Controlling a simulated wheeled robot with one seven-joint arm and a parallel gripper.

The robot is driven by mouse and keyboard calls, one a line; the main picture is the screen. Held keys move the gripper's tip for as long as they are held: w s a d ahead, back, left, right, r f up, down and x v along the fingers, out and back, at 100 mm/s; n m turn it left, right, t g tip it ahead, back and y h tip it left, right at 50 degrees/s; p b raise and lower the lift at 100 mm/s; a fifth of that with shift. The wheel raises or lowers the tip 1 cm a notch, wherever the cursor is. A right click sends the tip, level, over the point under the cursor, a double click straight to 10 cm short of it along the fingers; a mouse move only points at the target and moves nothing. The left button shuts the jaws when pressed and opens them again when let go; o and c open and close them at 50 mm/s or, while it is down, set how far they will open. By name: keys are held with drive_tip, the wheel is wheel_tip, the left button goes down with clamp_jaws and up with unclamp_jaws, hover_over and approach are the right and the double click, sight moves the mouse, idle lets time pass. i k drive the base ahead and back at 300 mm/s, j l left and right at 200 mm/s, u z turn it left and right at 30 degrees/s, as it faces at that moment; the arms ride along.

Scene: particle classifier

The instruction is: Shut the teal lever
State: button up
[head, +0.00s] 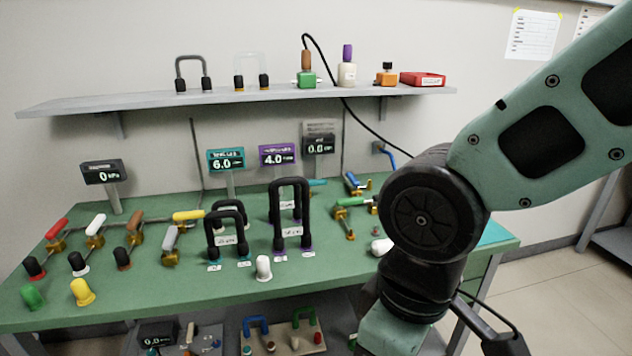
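A lever with a teal handle (317,182) shows at the back of the green bench, just right of the tall black hose loop. Only its handle shows clearly; its valve body is hidden behind the loop, so I cannot tell its exact setting. A teal-framed display (226,160) reading 6.0 stands to its left. My arm comes in from the right and bends down in front of the bench's right end. My gripper's fingertips are not in view.
The green bench (130,290) holds red, white, yellow and green-handled (352,201) valves, coloured caps and black hose loops (290,215). A shelf (150,103) hangs above. A blue-handled valve (351,180) sits right of the teal handle. My arm covers the bench's right part.

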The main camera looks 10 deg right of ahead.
sight(319, 182)
drive_tip(key=i+l+u, duration=0.25)
drive_tip(key=i, duration=0.2)
drive_tip(key=i+l+u, duration=0.3)
drive_tip(key=i+j, duration=0.05)
drive_tip(key=i, duration=0.05)
